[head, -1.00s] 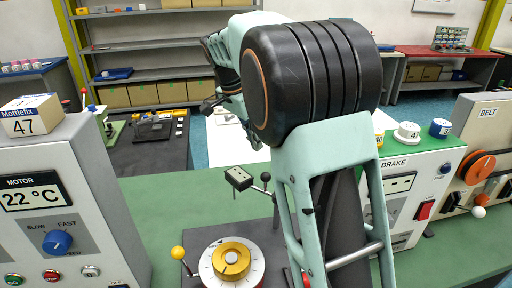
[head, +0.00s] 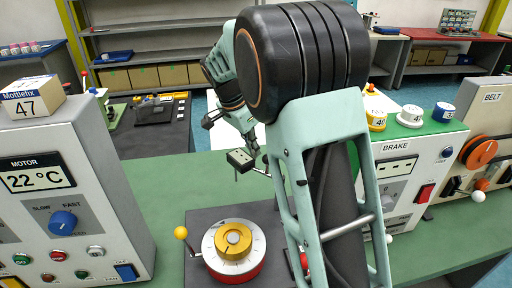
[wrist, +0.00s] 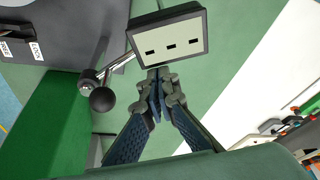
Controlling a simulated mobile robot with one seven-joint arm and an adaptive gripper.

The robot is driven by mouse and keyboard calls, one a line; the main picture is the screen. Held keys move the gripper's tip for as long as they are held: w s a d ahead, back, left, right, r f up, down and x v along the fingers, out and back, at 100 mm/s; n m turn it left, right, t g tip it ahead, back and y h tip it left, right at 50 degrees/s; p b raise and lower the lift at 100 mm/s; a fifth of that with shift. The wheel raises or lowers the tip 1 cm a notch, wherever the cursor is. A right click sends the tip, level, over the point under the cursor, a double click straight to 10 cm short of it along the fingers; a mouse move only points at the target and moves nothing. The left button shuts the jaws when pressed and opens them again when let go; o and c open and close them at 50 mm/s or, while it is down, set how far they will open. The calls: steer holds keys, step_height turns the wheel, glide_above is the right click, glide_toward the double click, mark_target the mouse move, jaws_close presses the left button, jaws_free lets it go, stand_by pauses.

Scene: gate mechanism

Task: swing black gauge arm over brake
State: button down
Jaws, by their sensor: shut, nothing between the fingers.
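The gauge (head: 240,159), a small dark box with a pale face, stands above the green bench in the middle of the head view. In the wrist view the gauge (wrist: 168,38) shows a pale face with dark slots, a metal rod and a black ball knob (wrist: 102,99). My gripper (wrist: 158,86) is shut and empty, with its fingertips close by the gauge's lower edge; whether they touch it I cannot tell. In the head view my gripper (head: 250,146) is partly hidden behind my arm. The white and green brake box (head: 400,172) stands to the right, partly covered by my arm.
A round dial with a gold centre (head: 233,242) and a yellow ball lever (head: 180,232) sits in front of the gauge. The motor box (head: 70,190) stands at left and the belt box (head: 485,120) at far right. Green bench is clear between motor box and dial.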

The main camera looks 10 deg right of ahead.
mark_target(246, 162)
steer(key=shift+a, duration=0.1)
steer(key=shift+s+a+f+n+t+y+b, duration=0.1)
steer(key=shift+s+a+n+t+y+b, duration=0.1)
steer(key=shift+s+a+n+b, duration=0.5)
steer(key=shift+s+a+f+n+t+y+b, duration=0.1)
steer(key=shift+s+a+n+t+b, duration=0.2)
steer(key=shift+n+b, duration=0.45)
steer(key=shift+s+a+n+y+b, duration=0.35)
steer(key=shift+s+a+n, duration=0.2)
steer(key=shift+n, duration=0.5)
steer(key=s+n, duration=0.1)
steer(key=s+a+n+b, duration=0.1)
steer(key=shift+s+r+n+t+y, duration=0.1)
steer(key=shift+s+n+t+y, duration=0.05)
steer(key=shift+n+t+y, duration=0.2)
steer(key=shift+n, duration=0.95)
steer(key=shift+s+a+b, duration=0.15)
steer(key=shift+s+b, duration=0.2)
steer(key=shift+s, duration=0.7)
steer(key=shift+s+a+b, duration=0.15)
steer(key=shift+s+b, duration=0.15)
steer(key=shift+s, duration=0.85)
step_height(246, 162, up, 10)
